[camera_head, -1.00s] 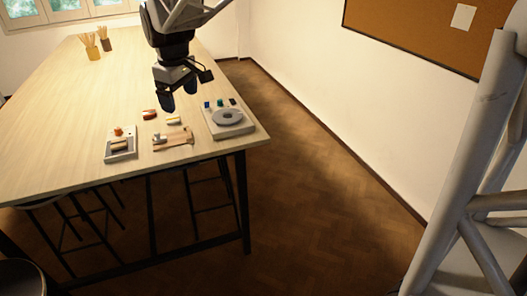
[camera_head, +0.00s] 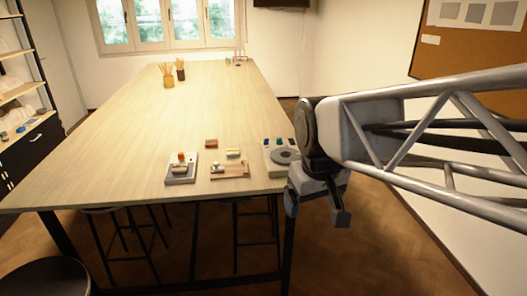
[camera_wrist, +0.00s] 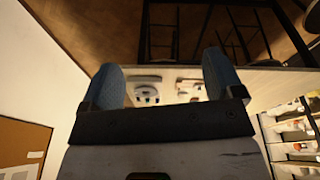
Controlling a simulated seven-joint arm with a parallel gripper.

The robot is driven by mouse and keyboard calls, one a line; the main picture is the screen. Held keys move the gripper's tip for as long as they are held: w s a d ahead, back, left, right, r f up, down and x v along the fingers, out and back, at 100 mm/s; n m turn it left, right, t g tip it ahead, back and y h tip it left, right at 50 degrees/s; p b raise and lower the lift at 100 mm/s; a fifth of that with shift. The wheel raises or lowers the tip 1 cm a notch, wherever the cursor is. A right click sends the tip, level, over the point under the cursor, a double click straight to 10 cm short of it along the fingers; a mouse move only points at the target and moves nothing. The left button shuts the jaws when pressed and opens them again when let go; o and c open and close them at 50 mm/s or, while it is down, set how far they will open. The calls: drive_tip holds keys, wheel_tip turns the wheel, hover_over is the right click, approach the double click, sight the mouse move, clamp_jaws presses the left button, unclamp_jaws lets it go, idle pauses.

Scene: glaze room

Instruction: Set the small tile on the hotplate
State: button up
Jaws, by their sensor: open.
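The hotplate appears to be the white base with a round grey plate (camera_head: 287,156), at the table's near right corner. I cannot tell surely which piece is the small tile; small candidates are a red-brown block (camera_head: 211,143) and a pale yellow-and-white block (camera_head: 233,153), left of the hotplate. My gripper (camera_head: 316,207) is open and empty, off the table's right edge, to the right of the hotplate and touching nothing. In the wrist view its two blue fingers (camera_wrist: 165,78) are spread, with the table's small objects far off between them.
A wooden board (camera_head: 230,171) and a grey tray with an orange piece (camera_head: 181,171) lie near the table's front edge. Pots of sticks (camera_head: 167,76) stand far back. The table's middle (camera_head: 180,110) is clear. A pinboard (camera_head: 470,45) hangs at right.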

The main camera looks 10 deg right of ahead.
drive_tip(key=s+d+f+m, duration=0.2)
drive_tip(key=s+f, duration=0.2)
drive_tip(key=s, duration=0.4)
idle(2.2)
